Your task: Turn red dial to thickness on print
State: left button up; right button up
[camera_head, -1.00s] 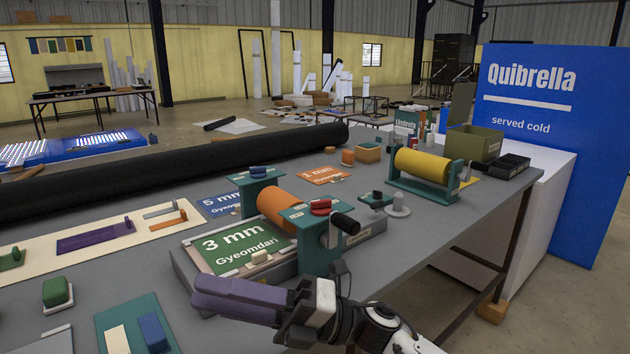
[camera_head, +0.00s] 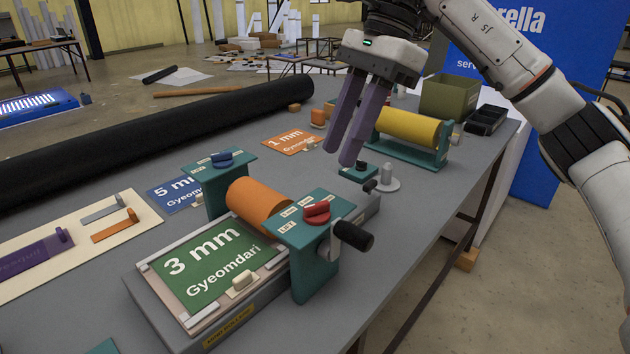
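The red dial (camera_head: 316,211) sits on top of the near teal bracket (camera_head: 309,227) of the roller press, with small white labels around it, one reading LIFT. The print in the press is a green card (camera_head: 218,268) reading "3 mm Gyeomdari". A blue dial (camera_head: 221,160) sits on the far bracket, and an orange roller (camera_head: 258,204) lies between the brackets. My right gripper (camera_head: 353,150) hangs above the table, behind and right of the red dial, apart from it. Its purple fingers point down, with a gap between them and nothing held. My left gripper is out of view.
A black-handled crank (camera_head: 352,236) sticks out right of the near bracket. A yellow roller (camera_head: 407,126) on a teal stand, a small teal block with a knob (camera_head: 358,171) and a grey post (camera_head: 387,178) stand near my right gripper. A long black roll (camera_head: 150,140) lies behind.

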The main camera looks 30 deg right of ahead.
aim_at(318, 204)
jog(key=x, duration=0.9)
jog(key=shift+s, duration=0.15)
jog(key=shift+r, duration=0.1)
grip_shut()
